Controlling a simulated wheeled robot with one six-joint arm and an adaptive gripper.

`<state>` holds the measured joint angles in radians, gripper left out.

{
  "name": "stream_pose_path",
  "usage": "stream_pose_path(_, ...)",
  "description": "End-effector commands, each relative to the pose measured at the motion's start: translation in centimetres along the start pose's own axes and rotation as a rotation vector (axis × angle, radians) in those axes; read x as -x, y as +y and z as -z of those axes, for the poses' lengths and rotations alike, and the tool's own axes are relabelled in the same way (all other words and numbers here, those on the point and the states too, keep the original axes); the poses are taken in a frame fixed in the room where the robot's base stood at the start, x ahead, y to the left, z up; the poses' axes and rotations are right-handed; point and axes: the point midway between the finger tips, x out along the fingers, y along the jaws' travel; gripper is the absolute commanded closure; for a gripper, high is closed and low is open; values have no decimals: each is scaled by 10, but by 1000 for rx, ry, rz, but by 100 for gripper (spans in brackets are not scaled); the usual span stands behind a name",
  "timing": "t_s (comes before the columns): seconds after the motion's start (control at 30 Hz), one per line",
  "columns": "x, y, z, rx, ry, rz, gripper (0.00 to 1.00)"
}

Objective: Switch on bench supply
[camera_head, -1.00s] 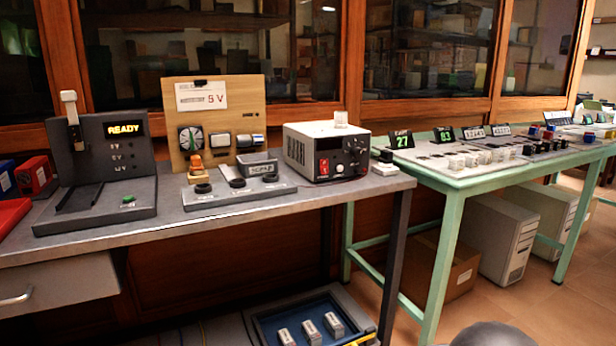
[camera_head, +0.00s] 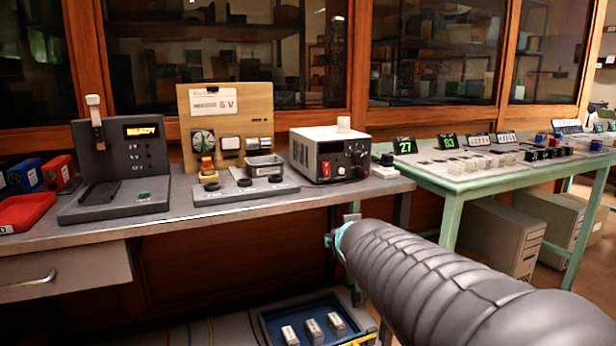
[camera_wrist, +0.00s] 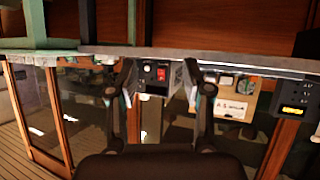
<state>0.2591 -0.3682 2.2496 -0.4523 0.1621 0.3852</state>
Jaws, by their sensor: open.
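The bench supply (camera_head: 330,154) is a pale box with a dark front, standing at the right end of the grey bench. A red switch (camera_head: 325,169) sits at the left of its front, with knobs to the right; I cannot tell the switch's position. In the wrist view, which is upside down, the bench supply (camera_wrist: 150,84) and red switch (camera_wrist: 162,74) appear between my open fingers. My gripper (camera_wrist: 160,88) is empty and apart from the supply. In the head view my gripper (camera_head: 340,236) is mostly hidden by my arm, below the bench's front edge.
A READY console (camera_head: 118,170) is farther left. A green table (camera_head: 480,178) with displays adjoins on the right. A blue bin (camera_head: 275,322) sits below.

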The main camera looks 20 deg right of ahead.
Motion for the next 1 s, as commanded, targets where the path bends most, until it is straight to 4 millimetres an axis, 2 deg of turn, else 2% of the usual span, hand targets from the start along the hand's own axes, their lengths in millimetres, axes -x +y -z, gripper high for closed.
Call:
stream_pose_path(0.03,-22,11,19,-6,62,-3,50)
stream_pose_path(0.1,-46,21,46,-8,158,17,50)
stream_pose_path(0.2,-78,34,77,-8,276,70,50)
stream_pose_path(0.3,-103,43,95,-6,361,146,50)
stream_pose_path(0.5,-131,53,105,-8,446,288,50)
stream_pose_path(0.67,-138,55,106,-10,465,338,50)
stream_pose_path(0.87,-155,47,115,-9,467,347,50)
stream_pose_path(1.0,-176,39,126,-9,467,346,50)
